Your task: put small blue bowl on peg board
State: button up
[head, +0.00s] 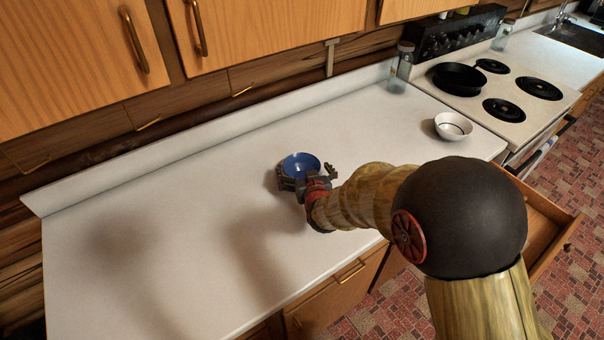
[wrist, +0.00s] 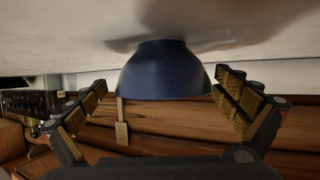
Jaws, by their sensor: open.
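The small blue bowl (head: 301,165) sits upright on the white counter, near its middle. In the wrist view the bowl (wrist: 165,72) shows upside down between my fingers, with its base on the counter. My gripper (head: 307,176) is at the bowl, with its fingers spread to either side. In the wrist view my gripper (wrist: 168,95) is open, with gaps between both fingers and the bowl. I see no clear peg board; a small pale piece hangs on the wooden wall (head: 331,57), and I cannot tell what it is.
The white counter (head: 160,235) is clear to the left. A white bowl (head: 453,126) stands at the right, near the stove (head: 520,110) with a black pan (head: 459,77). A glass jar (head: 401,67) stands at the back. A drawer (head: 545,225) is open below the counter.

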aim_at(299, 161)
jog(key=b+x, duration=0.1)
jog(key=x, duration=0.4)
jog(key=shift+w+a+r+b, duration=0.1)
jog(key=shift+a+b, duration=0.15)
jog(key=shift+b, duration=0.15)
jog(key=c, duration=0.3)
jog(key=shift+r, duration=0.15)
jog(key=c, duration=1.2)
